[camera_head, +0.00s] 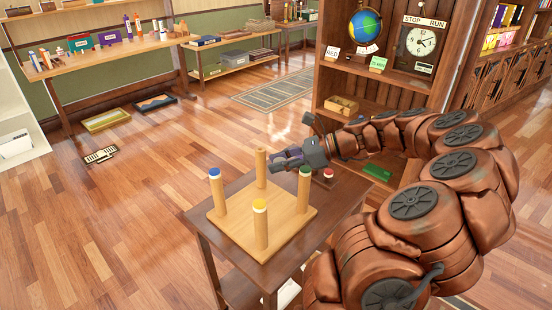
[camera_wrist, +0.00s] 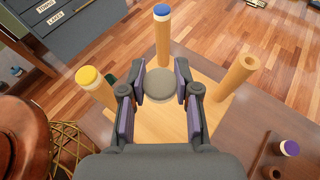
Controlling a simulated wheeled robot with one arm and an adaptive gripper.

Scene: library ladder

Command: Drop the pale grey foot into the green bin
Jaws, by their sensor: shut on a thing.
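My gripper (camera_head: 291,158) is above the wooden peg board (camera_head: 221,210) on the small table. In the wrist view, its two purple-padded fingers (camera_wrist: 163,88) are shut on a round grey foot (camera_wrist: 160,82). The foot looks clear of the board, but its underside is hidden. In the head view the foot cannot be made out among the fingers. A green bin (camera_head: 79,43), teal in tone, stands on the long bench at the far left, away from my gripper.
A red-topped piece (camera_head: 328,173) is beside the board. A purple bin (camera_head: 109,38) neighbours the green one.

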